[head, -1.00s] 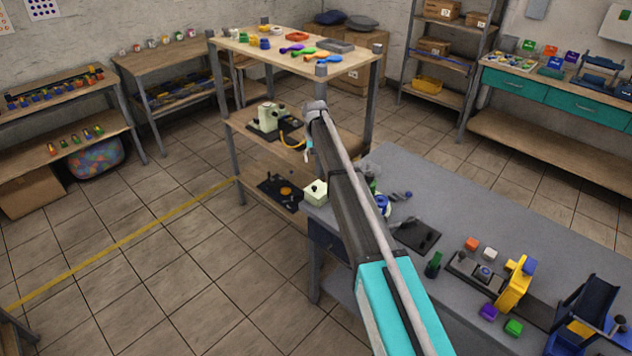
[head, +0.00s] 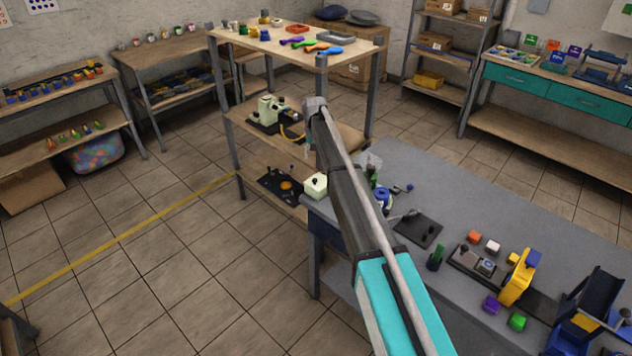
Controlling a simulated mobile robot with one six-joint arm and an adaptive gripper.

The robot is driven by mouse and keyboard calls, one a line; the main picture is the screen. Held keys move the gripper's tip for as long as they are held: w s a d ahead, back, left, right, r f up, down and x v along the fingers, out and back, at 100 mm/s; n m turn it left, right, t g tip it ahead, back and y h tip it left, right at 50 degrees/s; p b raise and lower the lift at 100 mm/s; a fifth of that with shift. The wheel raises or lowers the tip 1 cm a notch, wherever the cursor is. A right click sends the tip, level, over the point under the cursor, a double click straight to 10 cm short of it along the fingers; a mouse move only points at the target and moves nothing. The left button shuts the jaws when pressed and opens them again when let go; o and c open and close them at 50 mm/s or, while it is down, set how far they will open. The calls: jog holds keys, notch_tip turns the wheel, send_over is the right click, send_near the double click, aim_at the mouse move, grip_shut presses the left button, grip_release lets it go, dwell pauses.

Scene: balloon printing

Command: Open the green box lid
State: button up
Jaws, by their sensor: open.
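A pale green box (head: 316,186) with a small dark knob on top sits at the left corner of the grey table (head: 480,205). Its top looks closed, though it is small in the view. My gripper is hidden behind the arm.
A wooden shelf unit (head: 350,52) with a pale green machine (head: 268,110) stands behind. The floor at left is clear.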

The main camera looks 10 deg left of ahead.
aim_at(315, 179)
jog(key=shift+f+b, duration=5.45)
jog(key=shift+f, duration=0.3)
